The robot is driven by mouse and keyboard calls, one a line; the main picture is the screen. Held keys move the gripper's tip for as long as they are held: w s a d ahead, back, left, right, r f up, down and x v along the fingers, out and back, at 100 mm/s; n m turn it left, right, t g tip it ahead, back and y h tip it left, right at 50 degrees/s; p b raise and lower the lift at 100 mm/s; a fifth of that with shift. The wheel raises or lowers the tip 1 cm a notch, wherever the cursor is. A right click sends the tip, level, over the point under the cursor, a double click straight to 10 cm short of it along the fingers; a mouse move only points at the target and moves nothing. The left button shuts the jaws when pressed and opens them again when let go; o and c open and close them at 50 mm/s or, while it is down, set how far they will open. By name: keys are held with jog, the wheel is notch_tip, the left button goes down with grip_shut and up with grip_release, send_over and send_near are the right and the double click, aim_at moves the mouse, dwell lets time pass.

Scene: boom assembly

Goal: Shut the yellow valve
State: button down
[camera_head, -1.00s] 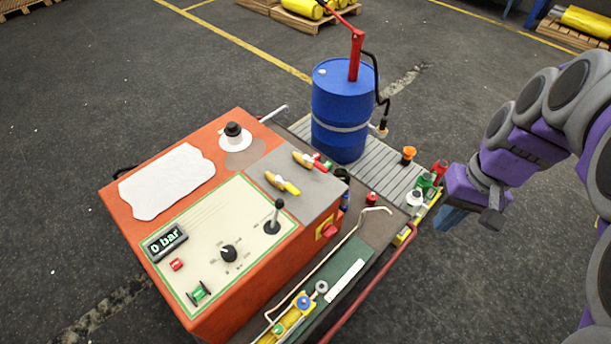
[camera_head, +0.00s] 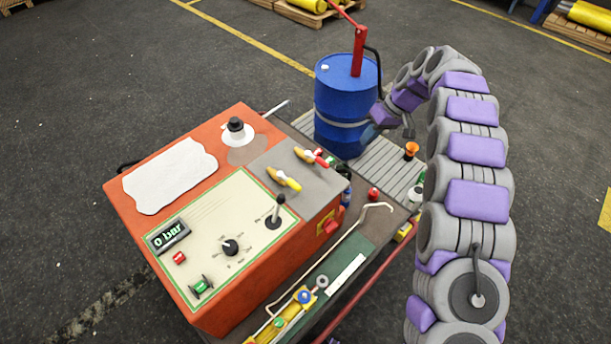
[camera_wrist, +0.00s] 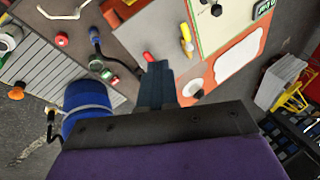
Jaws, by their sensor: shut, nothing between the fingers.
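The yellow valve (camera_head: 284,179) is a yellow-tipped handle on the grey panel of the orange console, left of and nearer than the red valve (camera_head: 312,157). In the wrist view the yellow valve (camera_wrist: 187,38) lies ahead and to the right of my fingertips, not touched. The red valve (camera_wrist: 148,57) shows right by the fingertips there; contact cannot be told. My gripper (camera_wrist: 158,68) is shut and empty, pointing at the console. In the head view my gripper (camera_head: 368,134) is in front of the blue drum's lower right side, partly hard to make out.
The blue drum (camera_head: 340,100) with a red pump stands on the slatted platform behind the console. The orange console (camera_head: 240,310) carries a joystick (camera_head: 276,212), a knob and a 0 bar display. Bottles and a bent pipe (camera_head: 350,225) lie along its right side.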

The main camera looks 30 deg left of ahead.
jog(key=w+a+f+n, duration=0.1)
jog(key=a+f+n, duration=0.1)
jog(key=a+f, duration=0.55)
jog(key=n+g+y+b, duration=0.1)
jog(key=n+b, duration=0.1)
jog(key=n, duration=0.1)
send_near(289, 181)
jog(key=w+f, duration=0.1)
jog(key=f, duration=0.1)
jog(key=w+f, duration=0.1)
jog(key=f, duration=0.1)
jog(key=w+f, duration=0.1)
jog(key=f, duration=0.1)
jog(key=shift+w+f, duration=0.3)
jog(key=shift+w, duration=0.1)
jog(key=shift+s+a, duration=0.25)
jog(key=shift+s+d+r, duration=0.15)
jog(key=shift+s, duration=0.85)
jog(key=shift+s+a+f, duration=0.35)
jog(key=shift+s+a, duration=0.1)
jog(key=shift+s, duration=0.05)
jog(key=shift+d+r, duration=0.1)
jog(key=shift+d, duration=0.1)
jog(key=shift+s+m, duration=0.2)
jog(key=shift+m, duration=0.1)
